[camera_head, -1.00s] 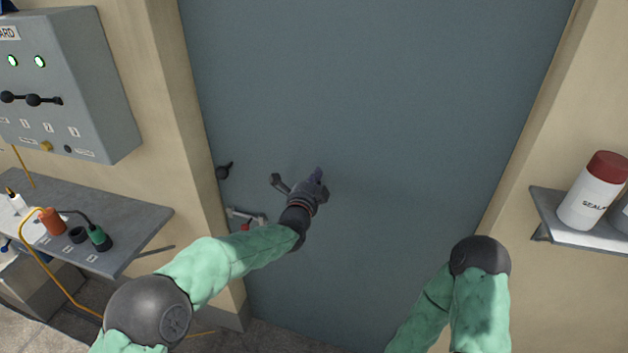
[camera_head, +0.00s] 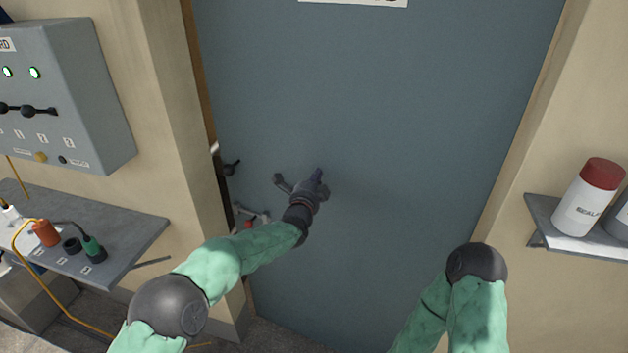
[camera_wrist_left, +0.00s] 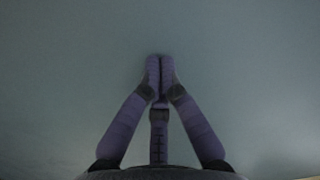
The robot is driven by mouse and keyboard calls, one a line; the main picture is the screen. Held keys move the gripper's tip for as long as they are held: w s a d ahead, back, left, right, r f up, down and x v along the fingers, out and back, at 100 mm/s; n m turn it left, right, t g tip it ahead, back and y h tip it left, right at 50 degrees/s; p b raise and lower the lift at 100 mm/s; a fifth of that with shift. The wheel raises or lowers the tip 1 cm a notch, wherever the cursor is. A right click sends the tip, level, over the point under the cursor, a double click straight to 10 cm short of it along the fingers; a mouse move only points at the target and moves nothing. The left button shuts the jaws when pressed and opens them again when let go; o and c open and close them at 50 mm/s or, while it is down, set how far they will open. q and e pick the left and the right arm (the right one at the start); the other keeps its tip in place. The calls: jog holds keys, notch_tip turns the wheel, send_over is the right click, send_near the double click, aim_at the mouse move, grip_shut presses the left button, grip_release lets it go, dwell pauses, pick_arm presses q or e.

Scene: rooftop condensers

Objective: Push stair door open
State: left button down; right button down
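The stair door (camera_head: 400,110) is a large grey-blue panel filling the middle of the head view. It stands slightly ajar, with a narrow gap along its left edge. A dark knob (camera_head: 231,168) and a metal lever handle (camera_head: 250,214) sit near that edge. My left gripper (camera_head: 317,178) is at the door's face, right of the handle. In the left wrist view its fingers (camera_wrist_left: 160,75) are together with nothing between them, pointing at the door surface; exact contact cannot be told. My right arm (camera_head: 470,285) shows at lower right, its gripper out of view.
A grey control box (camera_head: 75,100) with green lights hangs on the left wall above a shelf (camera_head: 130,235) holding an orange item (camera_head: 46,233) and a green-tipped item (camera_head: 94,248). A shelf (camera_head: 575,245) at right holds a red-capped white bottle (camera_head: 590,198).

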pick_arm(q)
jog(key=shift+d+x, duration=0.2)
jog(key=shift+x, duration=0.85)
jog(key=shift+d+p+x, duration=0.2)
jog(key=shift+p+x, duration=0.1)
jog(key=shift+x, duration=0.65)
jog(key=shift+d+p+x, duration=0.25)
jog(key=shift+x, duration=0.7)
jog(key=shift+s, duration=0.1)
jog(key=shift+w+d+r+p, duration=0.1)
jog(key=shift+w+d+p, duration=0.2)
jog(key=shift+w+p, duration=0.1)
jog(key=shift+w+d+f+p, duration=0.1)
jog(key=shift+w+d+p, duration=0.1)
jog(key=shift+w+d, duration=0.3)
jog(key=shift+w+d+f+p, duration=0.1)
jog(key=shift+w+d+p, duration=0.2)
jog(key=shift+w, duration=0.4)
